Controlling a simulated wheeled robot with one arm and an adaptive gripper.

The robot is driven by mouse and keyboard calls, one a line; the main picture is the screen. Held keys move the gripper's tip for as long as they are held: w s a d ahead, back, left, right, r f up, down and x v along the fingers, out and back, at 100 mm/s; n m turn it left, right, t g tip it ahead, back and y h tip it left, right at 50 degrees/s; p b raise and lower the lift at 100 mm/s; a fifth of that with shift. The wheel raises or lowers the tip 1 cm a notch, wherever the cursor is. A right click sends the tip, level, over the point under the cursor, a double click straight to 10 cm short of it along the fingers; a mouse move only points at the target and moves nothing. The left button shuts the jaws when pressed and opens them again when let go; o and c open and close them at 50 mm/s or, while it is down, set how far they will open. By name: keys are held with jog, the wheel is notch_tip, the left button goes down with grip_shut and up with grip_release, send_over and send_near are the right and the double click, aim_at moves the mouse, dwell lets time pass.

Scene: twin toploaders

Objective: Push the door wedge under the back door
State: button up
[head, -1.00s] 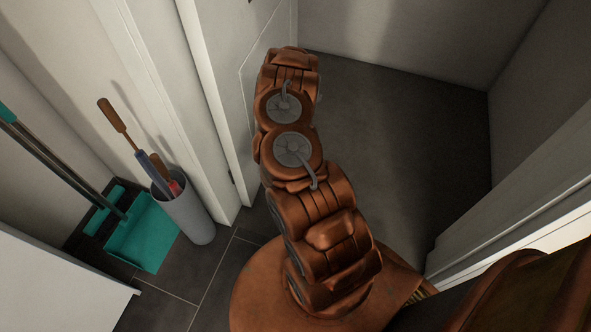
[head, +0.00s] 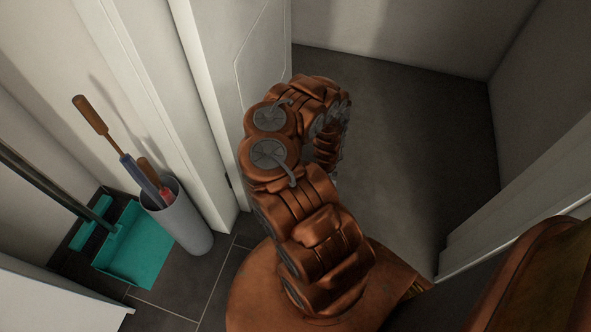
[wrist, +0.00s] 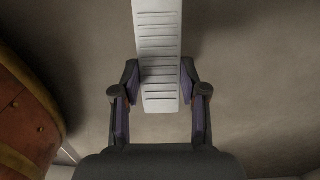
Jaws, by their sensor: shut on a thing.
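The door wedge (wrist: 158,40) is a long, pale, ribbed piece in the wrist view. It runs from between my fingers up past the top edge of the picture. My gripper (wrist: 160,82) is shut on its near end, one dark finger on each side. In the head view my arm hides both the gripper and the wedge. The white panelled door (head: 250,60) stands open at upper centre in the head view, with my arm just right of it. The wedge's far tip is out of the wrist view, and no door shows there.
A grey bin (head: 182,222) with umbrellas (head: 138,172) stands left of the door frame. A teal dustpan (head: 137,250) lies beside it. A white door frame (head: 530,190) is at right. The dark floor (head: 400,130) beyond the doorway is clear.

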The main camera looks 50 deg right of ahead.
jog(key=shift+s+d+f+m, duration=0.3)
jog(key=shift+s+d+f, duration=0.1)
jog(key=shift+f, duration=0.1)
jog(key=w+b, duration=0.3)
jog(key=w, duration=0.2)
jog(key=w+d+f+b, duration=0.1)
jog(key=w+b, duration=0.1)
jog(key=w, duration=0.3)
jog(key=w+d+b, duration=0.1)
jog(key=w+b, duration=0.2)
jog(key=w, duration=0.2)
jog(key=shift+w+d+f+b, duration=0.2)
jog(key=shift+b, duration=0.1)
jog(key=shift+f+b, duration=1.3)
jog(key=shift+f, duration=0.4)
jog(key=shift+f, duration=0.1)
jog(key=o, duration=1.3)
notch_tip(320, 180, up, 12)
jog(key=p, duration=0.7)
